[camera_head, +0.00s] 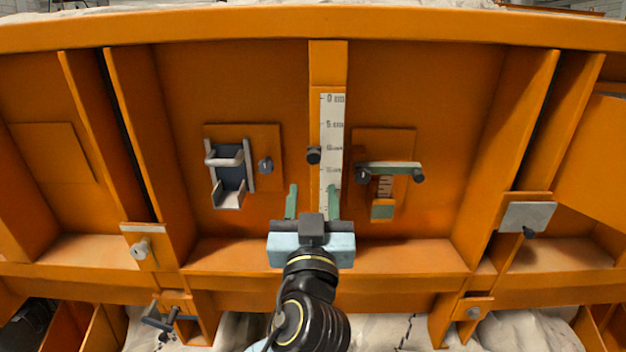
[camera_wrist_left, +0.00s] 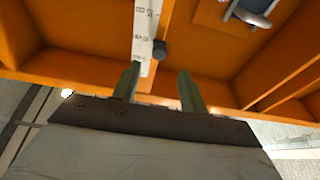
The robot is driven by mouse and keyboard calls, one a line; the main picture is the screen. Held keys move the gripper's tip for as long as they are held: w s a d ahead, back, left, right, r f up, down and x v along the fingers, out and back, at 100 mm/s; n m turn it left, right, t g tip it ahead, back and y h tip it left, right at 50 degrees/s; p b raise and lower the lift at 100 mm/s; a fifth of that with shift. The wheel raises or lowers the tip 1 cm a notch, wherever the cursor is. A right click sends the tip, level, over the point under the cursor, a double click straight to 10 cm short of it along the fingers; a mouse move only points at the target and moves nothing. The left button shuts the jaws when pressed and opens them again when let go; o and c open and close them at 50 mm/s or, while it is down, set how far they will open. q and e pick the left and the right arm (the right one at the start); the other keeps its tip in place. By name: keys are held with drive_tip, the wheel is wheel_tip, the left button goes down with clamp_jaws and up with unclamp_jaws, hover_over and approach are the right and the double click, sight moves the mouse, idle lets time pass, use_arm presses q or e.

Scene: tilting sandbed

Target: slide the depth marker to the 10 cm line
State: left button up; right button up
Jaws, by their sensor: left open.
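The depth scale (camera_head: 332,130) is a white strip with printed cm marks on an orange upright. It also shows in the left wrist view (camera_wrist_left: 147,30). The depth marker, a dark round knob (camera_head: 313,155), sits at the strip's left edge, a little below the third label, which is blurred. The knob also shows in the left wrist view (camera_wrist_left: 159,50). My left gripper (camera_head: 313,198) is open, its green fingers pointing up below the knob and apart from it. In the left wrist view the fingers (camera_wrist_left: 158,84) have nothing between them. My right gripper is out of view.
A green lever (camera_head: 392,168) over a small slotted gauge is close on the right. Orange ribs and a lower ledge (camera_head: 400,255) frame the panel.

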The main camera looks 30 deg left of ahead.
use_arm(q)
drive_tip(key=v, duration=0.3)
drive_tip(key=shift+s+d+f, duration=0.15)
drive_tip(key=shift+s, duration=0.15)
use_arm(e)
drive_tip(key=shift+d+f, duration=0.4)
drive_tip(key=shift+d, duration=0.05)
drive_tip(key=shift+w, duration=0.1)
